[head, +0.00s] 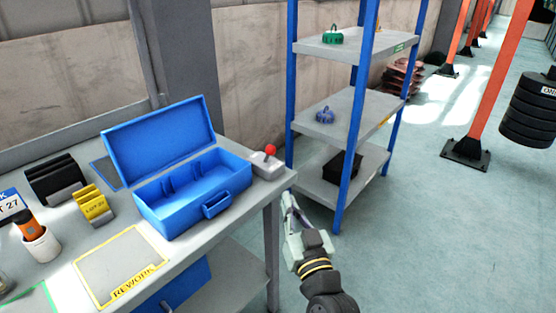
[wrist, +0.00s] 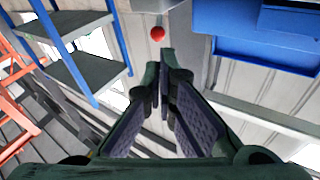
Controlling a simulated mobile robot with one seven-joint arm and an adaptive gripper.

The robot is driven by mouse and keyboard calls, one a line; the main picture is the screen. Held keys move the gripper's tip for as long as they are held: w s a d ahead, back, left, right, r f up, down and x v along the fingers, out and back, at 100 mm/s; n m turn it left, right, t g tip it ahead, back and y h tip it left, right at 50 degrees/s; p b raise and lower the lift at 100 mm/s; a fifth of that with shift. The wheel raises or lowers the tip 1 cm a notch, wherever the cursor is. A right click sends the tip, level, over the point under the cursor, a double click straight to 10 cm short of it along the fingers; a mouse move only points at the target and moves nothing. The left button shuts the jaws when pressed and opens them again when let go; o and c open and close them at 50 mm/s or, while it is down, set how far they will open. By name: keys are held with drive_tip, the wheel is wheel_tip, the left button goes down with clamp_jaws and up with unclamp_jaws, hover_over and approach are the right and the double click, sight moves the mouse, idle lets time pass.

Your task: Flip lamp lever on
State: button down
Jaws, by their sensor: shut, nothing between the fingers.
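The lamp lever is a red ball on a short stick, rising from a small grey box (head: 266,166) at the right end of the workbench. Its red knob (head: 270,149) also shows in the wrist view (wrist: 158,33), just beyond my fingertips. My gripper (head: 288,200) is just off the bench's right corner, to the right of and nearer than the lever box. Its fingers are shut and empty, and they appear apart from the knob. The lamp itself cannot be made out.
An open blue toolbox (head: 190,205) stands on the workbench (head: 185,250) left of the lever box. A shelf rack with blue posts (head: 348,125) stands close behind and right of my gripper. Yellow card holders (head: 93,205) and a white cup (head: 41,250) are farther left.

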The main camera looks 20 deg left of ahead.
drive_tip(key=shift+a, duration=0.1)
drive_tip(key=b, duration=0.4)
approach(270, 153)
drive_tip(key=x, duration=0.6)
drive_tip(key=shift+w+a, duration=0.25)
drive_tip(key=shift+w, duration=0.2)
drive_tip(key=shift+w+r+g+p, duration=0.1)
drive_tip(key=shift+r+g+p, duration=0.15)
drive_tip(key=shift+p, duration=0.35)
drive_tip(key=shift+a, duration=0.1)
